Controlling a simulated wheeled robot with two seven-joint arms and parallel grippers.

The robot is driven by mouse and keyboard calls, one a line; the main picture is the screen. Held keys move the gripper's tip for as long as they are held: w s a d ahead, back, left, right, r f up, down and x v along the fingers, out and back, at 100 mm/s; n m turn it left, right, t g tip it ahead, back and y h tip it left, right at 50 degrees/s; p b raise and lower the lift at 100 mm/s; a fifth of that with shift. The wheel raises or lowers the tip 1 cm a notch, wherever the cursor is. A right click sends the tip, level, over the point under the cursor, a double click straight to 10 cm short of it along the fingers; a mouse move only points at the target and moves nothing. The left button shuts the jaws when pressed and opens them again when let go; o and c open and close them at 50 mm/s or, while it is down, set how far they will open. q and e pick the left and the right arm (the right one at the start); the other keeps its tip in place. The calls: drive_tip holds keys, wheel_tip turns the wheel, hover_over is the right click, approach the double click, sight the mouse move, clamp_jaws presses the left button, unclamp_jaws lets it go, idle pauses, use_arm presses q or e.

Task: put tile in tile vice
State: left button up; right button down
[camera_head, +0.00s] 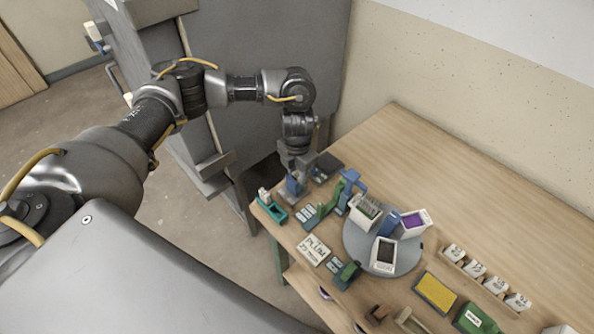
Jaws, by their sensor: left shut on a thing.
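My left gripper (296,172) points down over the far left corner of the wooden bench. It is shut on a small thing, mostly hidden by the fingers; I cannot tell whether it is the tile. A small blue piece (294,186) shows right at the fingertips, possibly the tile vice; whether they touch is unclear. A teal holder (273,212) with a small white piece (264,195) in it stands just in front of the gripper, at the bench edge. My right gripper is not in view.
Green and blue tools (342,196) stand close right of the gripper. A lettered card (313,250), a yellow pad (436,292) and a row of white blocks (475,268) lie nearer. The bench's far right (470,190) is clear.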

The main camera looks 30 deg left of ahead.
use_arm(q)
drive_tip(key=shift+f, duration=0.35)
idle(0.4)
drive_tip(key=o, duration=1)
drive_tip(key=shift+o, duration=0.2)
wheel_tip(320, 180, up, 7)
drive_tip(key=p, duration=0.6)
drive_tip(key=shift+r, duration=0.1)
